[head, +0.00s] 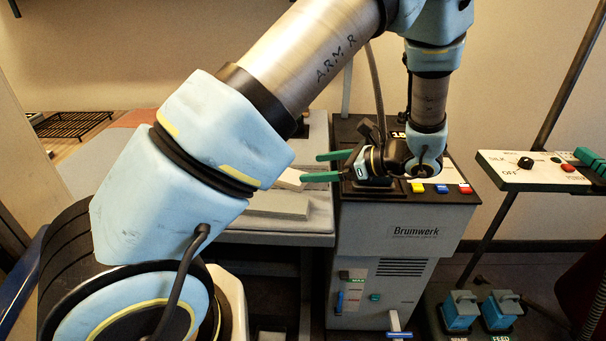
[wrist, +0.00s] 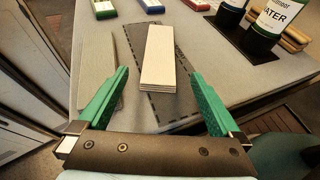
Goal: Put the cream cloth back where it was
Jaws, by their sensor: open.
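A flat, layered cream cloth (wrist: 160,58) lies on a dark grey patch (wrist: 187,92) with a dashed outline on the table. Its long side runs away from me in the wrist view. My gripper (head: 318,166) is open, with green fingers; in the wrist view they stand apart to the left and right of the cloth's near end, with gaps visible. Whether the fingertips are at the cloth's height I cannot tell. In the head view a small part of a pale piece (head: 291,180), probably this cloth, shows beside my arm.
A greyish flat piece (wrist: 97,75) lies left of the cloth. Blue, red and green blocks (wrist: 105,8) are along the far side. Bottles, one labelled "WATER" (wrist: 283,18), stand at the right near brown pieces (wrist: 291,38). The Brumwerk machine (head: 402,225) adjoins the grey table (head: 262,228).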

